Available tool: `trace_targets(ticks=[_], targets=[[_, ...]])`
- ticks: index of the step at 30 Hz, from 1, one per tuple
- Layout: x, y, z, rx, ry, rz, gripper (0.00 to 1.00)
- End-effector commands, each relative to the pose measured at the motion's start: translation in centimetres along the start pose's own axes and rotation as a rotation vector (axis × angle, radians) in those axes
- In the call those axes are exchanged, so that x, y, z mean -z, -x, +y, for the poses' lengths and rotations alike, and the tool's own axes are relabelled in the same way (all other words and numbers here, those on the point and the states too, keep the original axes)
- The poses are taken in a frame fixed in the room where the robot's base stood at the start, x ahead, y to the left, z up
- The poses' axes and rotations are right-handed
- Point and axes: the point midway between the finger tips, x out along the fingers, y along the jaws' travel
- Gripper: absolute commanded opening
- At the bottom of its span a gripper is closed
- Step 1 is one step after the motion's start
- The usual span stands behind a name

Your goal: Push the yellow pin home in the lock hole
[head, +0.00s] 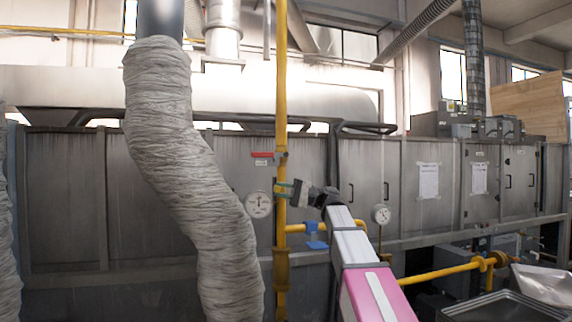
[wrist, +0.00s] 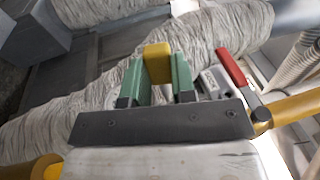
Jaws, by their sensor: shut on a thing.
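My gripper (head: 287,191) has green fingers and is raised in the middle of the head view, in front of the vertical yellow pipe. In the wrist view its two fingers (wrist: 157,74) are shut on a yellow block-like piece, the yellow pin (wrist: 157,60). The pin's upper end stands out past the fingertips. In the head view I cannot tell the pin apart from the yellow pipe behind it. I cannot make out the lock hole in either view, nor whether the pin touches anything.
A vertical yellow pipe (head: 282,100) stands by the gripper, with a red handle (wrist: 231,68) nearby. A thick wrapped grey duct (head: 190,150) hangs on the left. Round gauges (head: 258,205) and grey cabinets (head: 430,190) lie behind. A metal tray (head: 490,302) is at lower right.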

Motion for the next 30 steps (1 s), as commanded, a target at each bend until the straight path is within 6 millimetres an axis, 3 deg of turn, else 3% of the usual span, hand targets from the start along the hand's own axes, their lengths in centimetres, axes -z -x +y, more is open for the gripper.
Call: trace_targets(ticks=[1, 3, 9, 17, 30], targets=[[0.1, -0.3, -2.4, 0.047, -0.003, -0.028, 0.0], [-0.3, -0.6, -4.8, 0.099, -0.013, -0.063, 0.0], [-1.1, -0.7, -8.8, 0.173, -0.037, -0.126, 0.0], [-1.1, -0.7, -9.4, 0.185, -0.043, -0.138, 0.0], [0.6, -0.9, -9.3, 0.184, -0.043, -0.136, 0.0]])
